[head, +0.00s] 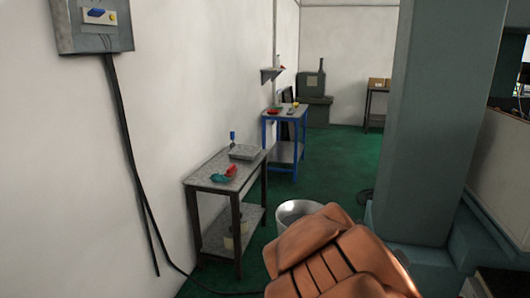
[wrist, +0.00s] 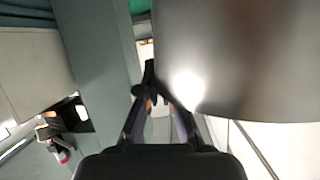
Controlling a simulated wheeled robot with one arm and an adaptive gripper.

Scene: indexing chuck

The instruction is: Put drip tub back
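A round grey metal tub (head: 297,209), which I take to be the drip tub, shows in the head view just beyond my copper-coloured arm, with its open top up. Its lower part is hidden by my arm. In the wrist view the smooth curved grey wall of the tub (wrist: 240,60) fills the upper right, very close to the camera. My gripper (wrist: 160,95) reaches to the edge of this wall; one finger shows on the near side and the other's tip is hidden by the wall. The fingers look closed on the tub's edge. I cannot see whether the tub touches the floor.
A grey table (head: 205,184) with a tray, a red and a teal item stands left of the tub along the wall. A blue table (head: 286,114) stands farther back. A large green-grey column (head: 435,120) rises on the right. Green floor (head: 345,165) lies open between them.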

